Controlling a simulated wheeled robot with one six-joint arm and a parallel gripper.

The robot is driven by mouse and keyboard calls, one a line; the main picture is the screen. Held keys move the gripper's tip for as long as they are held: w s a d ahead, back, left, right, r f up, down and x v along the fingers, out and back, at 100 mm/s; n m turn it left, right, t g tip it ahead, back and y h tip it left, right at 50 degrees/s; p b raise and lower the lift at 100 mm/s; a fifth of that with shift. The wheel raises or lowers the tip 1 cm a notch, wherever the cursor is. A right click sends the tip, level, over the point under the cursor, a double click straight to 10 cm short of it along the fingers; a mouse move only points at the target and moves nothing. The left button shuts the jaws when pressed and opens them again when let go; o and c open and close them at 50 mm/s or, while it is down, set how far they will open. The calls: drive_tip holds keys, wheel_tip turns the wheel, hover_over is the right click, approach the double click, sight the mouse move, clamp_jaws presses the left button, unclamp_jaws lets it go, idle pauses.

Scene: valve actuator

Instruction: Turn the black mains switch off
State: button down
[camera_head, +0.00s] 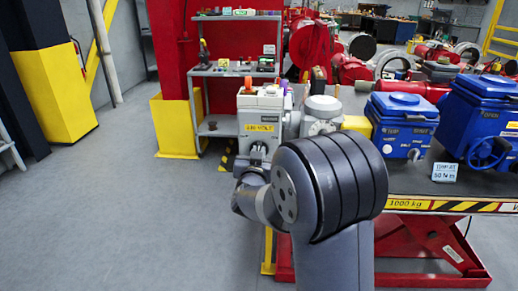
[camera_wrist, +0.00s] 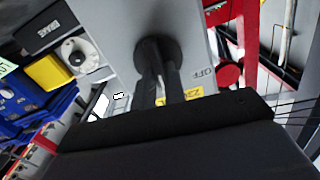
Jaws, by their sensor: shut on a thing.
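The black mains switch (camera_wrist: 154,47) shows in the wrist view as a round black knob on a grey panel face (camera_wrist: 110,22). My gripper (camera_wrist: 159,75) has its two dark fingers closed on the knob's front. An "OFF" marking (camera_wrist: 208,73) is on the panel to the right of the knob. The switch's exact angle is hard to read behind the fingers. In the head view, my gripper reaches the front of a light grey box (camera_head: 262,104) with a yellow label; the switch itself is hard to make out there.
In the wrist view, a smaller dial (camera_wrist: 77,56) sits left of the switch, beside a yellow block (camera_wrist: 47,72). In the head view, blue actuators (camera_head: 402,122) stand on the lift table (camera_head: 425,185) to the right. The floor at left is open.

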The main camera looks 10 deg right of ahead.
drive_tip(key=shift+w+a+n+p, duration=0.15)
drive_tip(key=shift+n+p, duration=0.95)
drive_tip(key=shift+n, duration=1.2)
drive_tip(key=shift+a+n+p, duration=0.15)
drive_tip(key=shift+n+p, duration=0.9)
drive_tip(key=shift+n, duration=1.25)
drive_tip(key=shift+f, duration=0.1)
drive_tip(key=c, duration=1.5)
unclamp_jaws()
drive_tip(key=shift+o, duration=0.2)
drive_tip(key=b+v, duration=0.1)
drive_tip(key=v, duration=0.9)
drive_tip(key=shift+s+a, duration=0.15)
drive_tip(key=shift+s, duration=0.25)
